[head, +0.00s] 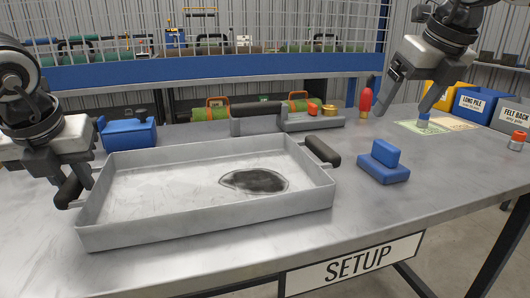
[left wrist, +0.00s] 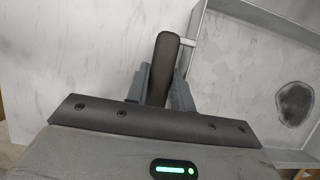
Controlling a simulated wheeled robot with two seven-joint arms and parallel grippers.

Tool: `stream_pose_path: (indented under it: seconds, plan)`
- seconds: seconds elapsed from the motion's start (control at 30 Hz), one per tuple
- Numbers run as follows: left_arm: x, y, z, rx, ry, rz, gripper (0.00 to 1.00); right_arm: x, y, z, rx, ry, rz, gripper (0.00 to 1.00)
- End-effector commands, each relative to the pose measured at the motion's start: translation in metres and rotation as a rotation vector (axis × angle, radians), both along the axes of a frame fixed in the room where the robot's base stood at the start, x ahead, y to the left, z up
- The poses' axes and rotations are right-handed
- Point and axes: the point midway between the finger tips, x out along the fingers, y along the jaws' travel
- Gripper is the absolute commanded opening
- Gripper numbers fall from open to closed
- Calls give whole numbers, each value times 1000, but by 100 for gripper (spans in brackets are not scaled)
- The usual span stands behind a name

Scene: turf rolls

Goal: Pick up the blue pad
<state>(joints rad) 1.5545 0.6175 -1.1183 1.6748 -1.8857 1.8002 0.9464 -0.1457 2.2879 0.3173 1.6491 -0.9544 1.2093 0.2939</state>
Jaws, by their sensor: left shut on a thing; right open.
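A blue pad (head: 384,165) lies on the grey table right of the tray, looking like a smaller blue block on top of a wider one. My right gripper (head: 403,112) is open and empty above the table, behind and to the right of the pad, apart from it. My left gripper (head: 72,192) is shut on the dark left handle (left wrist: 161,70) of the grey metal tray (head: 205,227). The tray stands on the table with a dark patch (head: 254,180) on its floor.
A blue box-like tool (head: 128,134) stands behind the tray at left. A red-handled item (head: 365,101), coloured cards (head: 462,123) and labelled bins (head: 478,104) are at the back right. A red-topped item (head: 517,140) stands at far right. The table's front right is clear.

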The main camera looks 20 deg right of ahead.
Motion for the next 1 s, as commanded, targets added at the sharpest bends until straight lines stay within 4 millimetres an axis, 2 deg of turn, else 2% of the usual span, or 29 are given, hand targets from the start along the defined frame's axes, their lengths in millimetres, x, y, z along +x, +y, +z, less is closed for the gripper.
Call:
stream_pose_path:
  seconds: [0.1, 0.3, 0.57, 0.8, 1.0]
  plan:
    - [0, 0, 1, 0, -2, 1, 0, 0, 1, -16, -25, 33, 10, 84]
    - [0, 0, 1, 0, -2, 1, 0, 13, 1, -49, -20, 31, 9, 84]
    - [0, 0, 1, 0, -2, 1, 0, 21, 1, -69, -19, 27, 9, 84]
    - [0, 0, 1, 0, -2, 1, 0, 26, 2, -104, -18, 28, 7, 84]
    - [0, 0, 1, 0, -2, 1, 0, 33, 2, -116, -19, 24, 7, 84]
